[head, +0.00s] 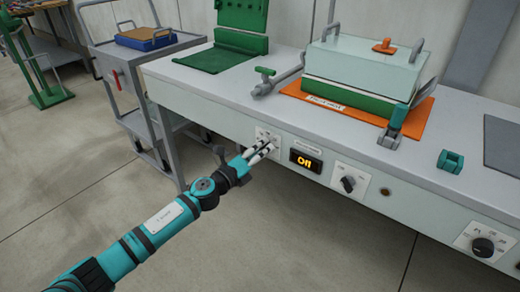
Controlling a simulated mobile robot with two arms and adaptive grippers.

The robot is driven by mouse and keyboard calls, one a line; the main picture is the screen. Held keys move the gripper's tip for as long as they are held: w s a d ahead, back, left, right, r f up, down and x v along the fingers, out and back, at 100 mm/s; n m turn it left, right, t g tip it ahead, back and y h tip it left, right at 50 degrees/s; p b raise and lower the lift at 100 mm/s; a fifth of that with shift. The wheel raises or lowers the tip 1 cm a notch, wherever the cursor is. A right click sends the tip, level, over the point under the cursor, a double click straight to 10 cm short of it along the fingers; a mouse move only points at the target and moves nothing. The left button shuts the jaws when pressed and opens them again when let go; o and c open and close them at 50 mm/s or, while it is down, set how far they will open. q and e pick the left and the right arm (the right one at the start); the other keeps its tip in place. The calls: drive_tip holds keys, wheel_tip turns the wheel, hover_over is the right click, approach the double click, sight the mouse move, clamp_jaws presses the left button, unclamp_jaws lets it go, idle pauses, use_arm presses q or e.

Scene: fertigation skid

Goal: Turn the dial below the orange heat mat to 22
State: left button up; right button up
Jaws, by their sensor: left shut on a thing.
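The orange heat mat (409,132) lies on the bench under a pale box with a green lower part. Along the bench front below are a white dial plate (262,133), a black display (306,160) reading "Off" in orange, and a dial with a black knob (348,184) on a white plate. My left gripper (268,147) reaches the plate left of the display and is shut on the dial there. Its fingers hide most of that knob, so its setting cannot be read. My right gripper is not in view.
Another black dial (483,246) sits at the far right of the bench front. On the bench are a grey pipe with a green valve handle (265,71), a green mat (215,60) and a teal part (450,161). A grey cart (135,50) stands left; the floor before the bench is clear.

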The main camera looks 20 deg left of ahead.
use_arm(q)
drive_tip(key=n+p, duration=0.1)
drive_tip(key=n, duration=0.2)
drive_tip(key=shift+r+n, duration=0.1)
drive_tip(key=shift+n, duration=0.3)
drive_tip(key=n+p, duration=0.3)
drive_tip(key=n, duration=0.2)
drive_tip(key=shift+n, duration=0.8)
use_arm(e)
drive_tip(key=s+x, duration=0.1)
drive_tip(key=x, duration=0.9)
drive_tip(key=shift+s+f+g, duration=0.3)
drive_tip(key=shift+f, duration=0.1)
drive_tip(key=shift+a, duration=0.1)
use_arm(q)
drive_tip(key=o, duration=1.2)
drive_tip(key=shift+c, duration=0.2)
drive_tip(key=v, duration=1.2)
drive_tip(key=shift+d+f, duration=0.25)
